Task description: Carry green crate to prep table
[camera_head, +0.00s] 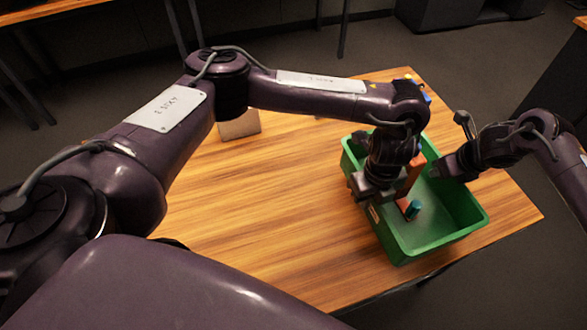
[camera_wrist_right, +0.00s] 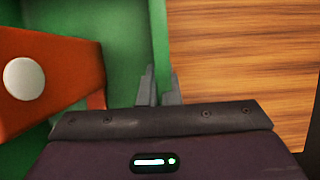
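The green crate (camera_head: 430,240) is on or just above the wooden table (camera_head: 240,220), near its front right edge; I cannot tell if it touches. It holds an orange-red item (camera_head: 415,170) and a small teal item (camera_head: 413,209). My left gripper (camera_head: 366,190) is at the crate's left wall; its fingertips are hidden. My right gripper (camera_head: 438,168) is at the right wall. In the right wrist view its fingers (camera_wrist_right: 160,88) stand close on both sides of the green wall (camera_wrist_right: 161,40), seemingly closed on it. Nothing in view names the prep table.
A pale box (camera_head: 240,125) stands at the table's back left, partly behind my left arm. Small blue and yellow items (camera_head: 424,92) are at the back corner. Another wooden surface (camera_head: 40,10) is at the far upper left. The table's left and middle are largely clear.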

